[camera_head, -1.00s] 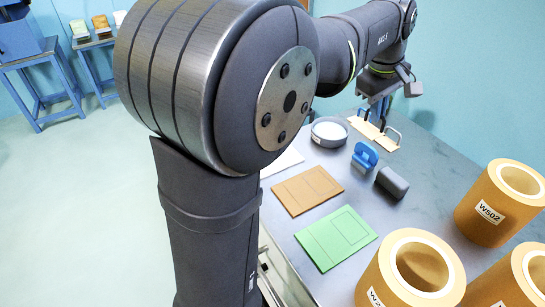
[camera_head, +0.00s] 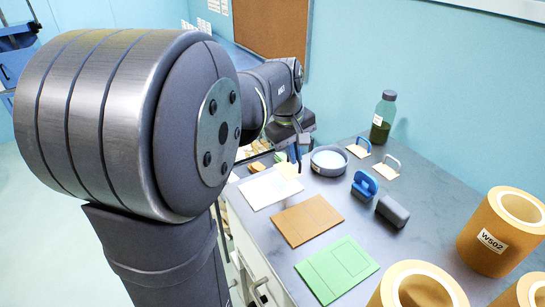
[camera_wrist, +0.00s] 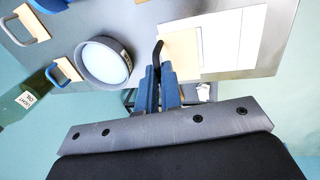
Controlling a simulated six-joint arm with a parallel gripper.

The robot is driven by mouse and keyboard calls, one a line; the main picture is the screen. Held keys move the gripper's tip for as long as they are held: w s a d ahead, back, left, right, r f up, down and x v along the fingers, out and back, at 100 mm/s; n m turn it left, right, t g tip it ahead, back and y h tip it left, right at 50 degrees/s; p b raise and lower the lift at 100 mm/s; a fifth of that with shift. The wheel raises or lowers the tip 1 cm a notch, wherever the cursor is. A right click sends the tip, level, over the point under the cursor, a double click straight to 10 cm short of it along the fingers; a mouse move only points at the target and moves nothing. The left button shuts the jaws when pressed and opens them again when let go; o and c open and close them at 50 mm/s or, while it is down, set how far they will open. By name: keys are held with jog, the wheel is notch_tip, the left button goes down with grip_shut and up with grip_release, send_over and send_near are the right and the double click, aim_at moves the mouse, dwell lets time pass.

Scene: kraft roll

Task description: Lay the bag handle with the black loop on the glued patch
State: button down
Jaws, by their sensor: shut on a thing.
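My gripper (camera_head: 298,153) is shut on the bag handle with the black loop. In the wrist view the fingers (camera_wrist: 159,92) grip the black loop (camera_wrist: 157,53). Its beige card (camera_wrist: 183,54) sticks out to the right and overlaps the left part of the white panel (camera_wrist: 229,38). In the head view the card (camera_head: 287,171) is at the far right corner of the white panel (camera_head: 266,190). I cannot tell whether the card touches the panel. No glued patch can be made out; the card may hide part of it.
A round grey dish (camera_head: 328,161) with pale contents stands close to my gripper. Two other handles (camera_head: 358,149) (camera_head: 386,169), a blue tool (camera_head: 364,186) and a grey block (camera_head: 392,211) lie to the right. Brown (camera_head: 307,219) and green (camera_head: 337,269) panels, a bottle (camera_head: 383,116) and kraft rolls (camera_head: 500,230) stand around.

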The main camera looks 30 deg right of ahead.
aim_at(288, 165)
jog(key=shift+w+a+f, duration=0.2)
jog(key=shift+w+f, duration=0.3)
jog(key=shift+w, duration=0.35)
jog(key=shift+f, duration=2)
jog(key=shift+f, duration=0.1)
jog(key=c, duration=1.6)
grip_release()
notch_tip(288, 165, up, 12)
jog(key=a, duration=0.2)
jog(key=shift+a, duration=0.2)
